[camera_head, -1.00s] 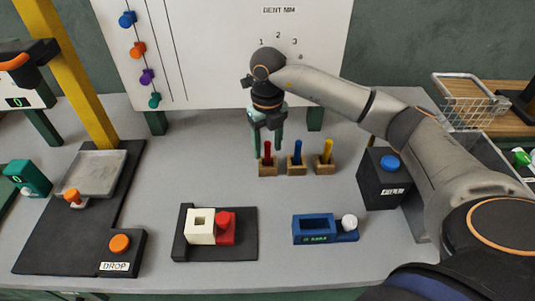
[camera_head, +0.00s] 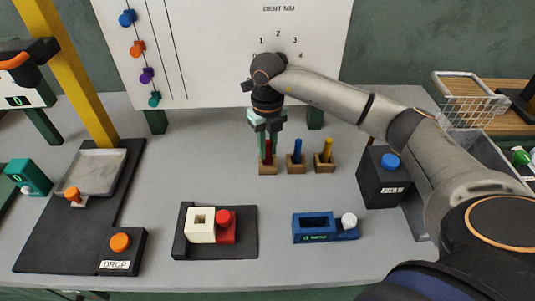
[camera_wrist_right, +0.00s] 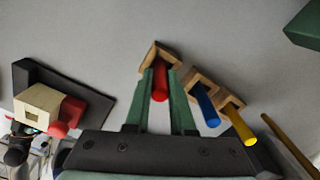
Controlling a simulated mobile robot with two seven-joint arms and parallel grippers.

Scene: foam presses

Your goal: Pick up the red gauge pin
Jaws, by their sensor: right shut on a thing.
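The red gauge pin (camera_head: 267,152) stands upright in the leftmost wooden holder (camera_head: 267,170). In the right wrist view the red pin (camera_wrist_right: 160,81) sits between the two green fingers, its lower end in the holder (camera_wrist_right: 158,54). My right gripper (camera_head: 267,156) comes down from above and is shut on the red pin. The fingers hide part of the pin in the head view. My left gripper is not in view.
A blue pin (camera_head: 297,150) and a yellow pin (camera_head: 327,150) stand in holders just right. A white board (camera_head: 225,60) rises behind. A black box with a blue button (camera_head: 389,162) stands further right.

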